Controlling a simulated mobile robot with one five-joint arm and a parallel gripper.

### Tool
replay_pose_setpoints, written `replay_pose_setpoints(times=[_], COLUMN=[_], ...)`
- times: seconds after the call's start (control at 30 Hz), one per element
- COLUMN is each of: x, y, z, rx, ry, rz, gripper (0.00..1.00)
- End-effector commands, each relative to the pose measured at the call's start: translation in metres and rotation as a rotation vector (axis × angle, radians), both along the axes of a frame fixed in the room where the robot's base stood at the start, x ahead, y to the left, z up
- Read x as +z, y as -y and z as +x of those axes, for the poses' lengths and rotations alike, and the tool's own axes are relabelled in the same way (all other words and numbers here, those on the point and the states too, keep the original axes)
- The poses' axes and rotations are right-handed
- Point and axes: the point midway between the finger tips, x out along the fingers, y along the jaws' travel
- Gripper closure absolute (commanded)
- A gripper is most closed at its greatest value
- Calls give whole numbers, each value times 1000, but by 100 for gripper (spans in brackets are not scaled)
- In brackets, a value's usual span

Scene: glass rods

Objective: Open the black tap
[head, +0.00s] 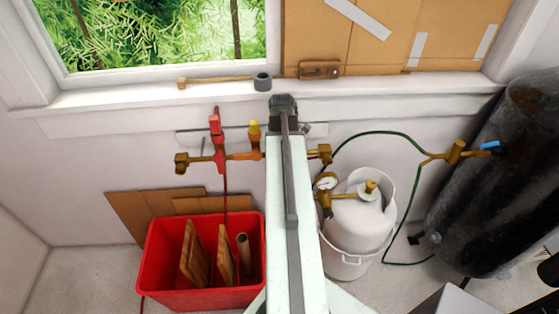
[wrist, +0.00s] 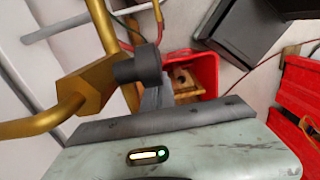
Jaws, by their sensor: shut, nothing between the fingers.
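My gripper (wrist: 153,95) is shut and empty in the wrist view. A dark grey rounded piece (wrist: 137,65) stands right at its tip, beside a thick brass fitting (wrist: 88,85); it looks like the black tap's handle, but I cannot be sure, nor whether they touch. In the head view my arm runs up the middle and covers that stretch of the brass pipe. My gripper's dark end (head: 283,105) is in front of the wall below the sill there. I cannot make out the black tap apart from it, or its lever angle.
A red tap (head: 216,125) and a yellow-handled tap (head: 254,131) stand left of my arm. A red bin (head: 165,280) with wooden pieces is below. A white gas cylinder (head: 352,220) and a large black tank (head: 500,190) stand right. A grey cup-like piece (head: 262,82) is on the sill.

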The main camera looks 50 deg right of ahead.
Motion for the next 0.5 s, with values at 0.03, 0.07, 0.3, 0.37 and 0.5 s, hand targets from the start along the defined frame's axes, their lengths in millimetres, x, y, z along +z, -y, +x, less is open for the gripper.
replay_pose_setpoints(times=[0.03,0.07,0.3,0.37,0.5], x=[-1,-1,-2,-2,-2], y=[1,2,7,7,8], z=[-1,-2,-7,-8,-9], rx=[-2,-3,-12,-14,-16], ry=[0,0,1,1,0], rz=[0,0,1,0,1], gripper=[100,100,100,100,100])
